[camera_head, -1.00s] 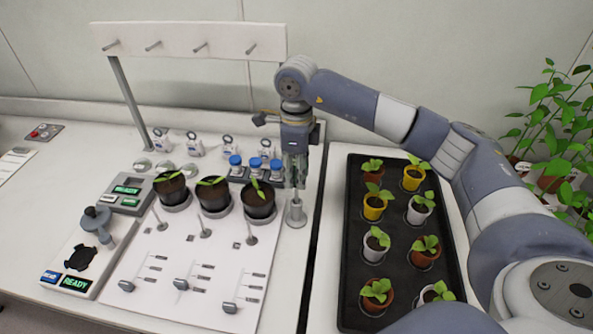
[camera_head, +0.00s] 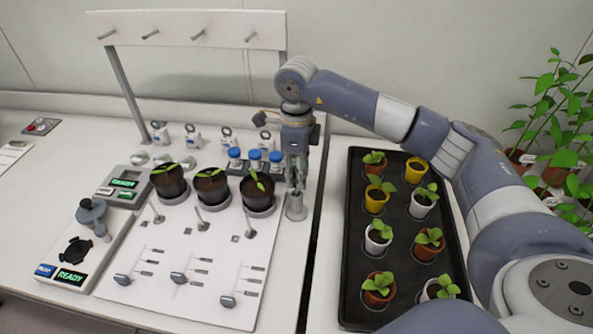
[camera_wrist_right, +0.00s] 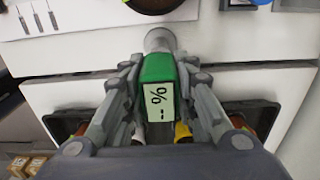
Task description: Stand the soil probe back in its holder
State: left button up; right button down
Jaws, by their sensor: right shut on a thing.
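The soil probe has a green body with a display reading "% --" and shows in the right wrist view (camera_wrist_right: 158,85). My right gripper (camera_wrist_right: 160,112) is shut on this body, one finger on each side. In the head view my right gripper (camera_head: 296,184) points down directly above the holder, a grey metal cylinder (camera_head: 296,209) on the bench near its right edge. The holder also shows just beyond the probe in the wrist view (camera_wrist_right: 160,39). The probe's lower end is hidden, so I cannot tell how deep it sits in the holder. My left gripper is out of view.
Three dark pots (camera_head: 257,197) with seedlings stand close left of the holder, with blue-capped bottles (camera_head: 255,157) behind them. A black tray (camera_head: 400,254) of small potted plants lies to the right, across a gap. A white peg rail (camera_head: 185,27) rises at the back.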

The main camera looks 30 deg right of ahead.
jog(key=shift+f+b, duration=0.5)
jog(key=shift+f, duration=0.25)
jog(key=shift+f, duration=0.1)
jog(key=c, duration=1.2)
grip_release()
notch_tip(320, 180, up, 12)
